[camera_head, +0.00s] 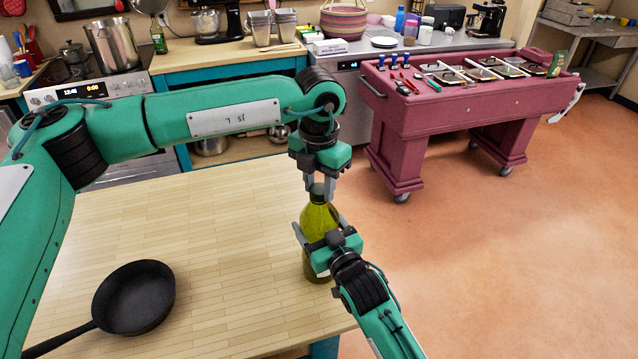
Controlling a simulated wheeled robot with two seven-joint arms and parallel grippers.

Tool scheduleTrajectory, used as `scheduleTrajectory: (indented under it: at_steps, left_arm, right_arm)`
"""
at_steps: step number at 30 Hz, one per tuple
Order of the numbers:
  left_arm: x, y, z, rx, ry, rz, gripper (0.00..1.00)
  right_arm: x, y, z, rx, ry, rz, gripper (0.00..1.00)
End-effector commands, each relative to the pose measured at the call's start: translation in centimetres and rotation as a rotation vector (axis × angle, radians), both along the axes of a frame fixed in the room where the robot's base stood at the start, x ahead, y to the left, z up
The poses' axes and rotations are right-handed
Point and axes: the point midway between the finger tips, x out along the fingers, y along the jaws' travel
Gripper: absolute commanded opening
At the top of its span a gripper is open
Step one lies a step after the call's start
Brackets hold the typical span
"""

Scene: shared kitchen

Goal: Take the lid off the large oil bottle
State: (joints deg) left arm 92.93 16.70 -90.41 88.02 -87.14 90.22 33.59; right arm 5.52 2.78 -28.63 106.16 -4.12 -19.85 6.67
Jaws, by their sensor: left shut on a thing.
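The large oil bottle (319,217) stands upright near the right edge of the wooden table, with yellow-green oil and a dark lower part. My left gripper (319,186) reaches down from above and is shut on the dark lid (317,193) at the bottle's top. The lid is at the neck; I cannot tell whether it is loose. My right gripper (322,232) comes from the lower right, with its fingers on either side of the bottle's body. It hides part of the bottle, and I cannot tell whether its fingers press on it.
A black frying pan (134,298) lies on the table (230,310) at the lower left. The middle of the table is clear. A maroon cart (470,100) with trays stands behind to the right. A stove and counters line the back. Open floor lies to the right.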

Motion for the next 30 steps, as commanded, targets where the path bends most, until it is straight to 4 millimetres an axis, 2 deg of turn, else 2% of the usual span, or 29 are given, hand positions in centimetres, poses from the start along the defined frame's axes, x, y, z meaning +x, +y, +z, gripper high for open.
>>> scheduleTrajectory:
  at_steps: [30]
  left_arm:
    - [0.02, -0.09, 0.09, -0.002, 0.005, 1.599, 0.07]
  right_arm:
    - [0.01, -0.01, -0.07, -0.003, 0.001, 0.0, 0.11]
